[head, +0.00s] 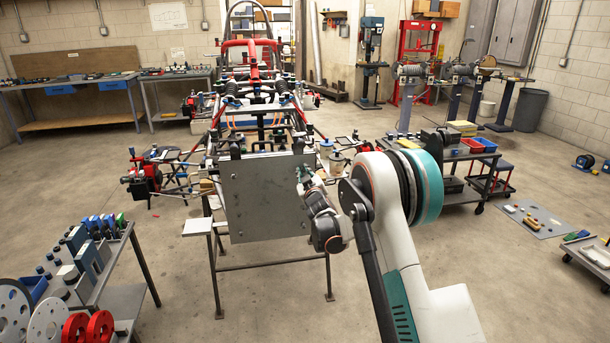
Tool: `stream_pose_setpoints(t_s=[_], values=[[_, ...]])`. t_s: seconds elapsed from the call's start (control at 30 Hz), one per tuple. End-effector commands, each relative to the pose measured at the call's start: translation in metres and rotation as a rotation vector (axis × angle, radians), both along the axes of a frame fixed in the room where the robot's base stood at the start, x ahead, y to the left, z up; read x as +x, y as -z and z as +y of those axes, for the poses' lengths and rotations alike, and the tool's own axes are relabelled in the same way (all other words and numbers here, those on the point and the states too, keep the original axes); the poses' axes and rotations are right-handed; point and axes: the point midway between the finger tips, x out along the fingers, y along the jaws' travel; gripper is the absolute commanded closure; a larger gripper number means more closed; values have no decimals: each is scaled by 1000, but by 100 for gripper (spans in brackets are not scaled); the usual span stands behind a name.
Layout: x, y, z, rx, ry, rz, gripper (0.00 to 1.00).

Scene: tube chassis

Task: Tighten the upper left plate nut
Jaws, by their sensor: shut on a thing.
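The grey square plate (258,205) stands upright at the near end of the tube chassis (262,65). Small dark fittings sit along its top edge. Its nuts are too small to tell apart. My arm reaches in from the lower right, and my gripper (304,180) is at the upper right part of the plate as pictured. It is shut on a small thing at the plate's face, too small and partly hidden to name. I cannot tell whether that thing touches a nut. My wrist covers part of the plate's right edge.
A metal stand (272,266) carries the chassis. A bench (95,265) with tools and discs is at the lower left. A cart (455,165) with bins stands to the right. A grey mat (540,219) with small parts lies on the floor. Open floor surrounds the stand.

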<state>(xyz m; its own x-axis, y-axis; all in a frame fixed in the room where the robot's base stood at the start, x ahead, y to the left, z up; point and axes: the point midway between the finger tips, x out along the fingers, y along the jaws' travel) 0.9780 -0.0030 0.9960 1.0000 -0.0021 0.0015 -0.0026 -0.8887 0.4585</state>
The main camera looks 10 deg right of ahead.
Motion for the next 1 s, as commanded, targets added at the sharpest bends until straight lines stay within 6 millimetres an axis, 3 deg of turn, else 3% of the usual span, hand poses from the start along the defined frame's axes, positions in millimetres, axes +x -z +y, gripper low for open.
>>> stream_pose_setpoints(t_s=[0.53,0.57,0.63,1.0], values=[[-1,2,0,22,1,3,100],[-1,2,0,22,1,3,81],[-1,2,0,22,1,3,65],[-2,0,0,22,0,1,65]])
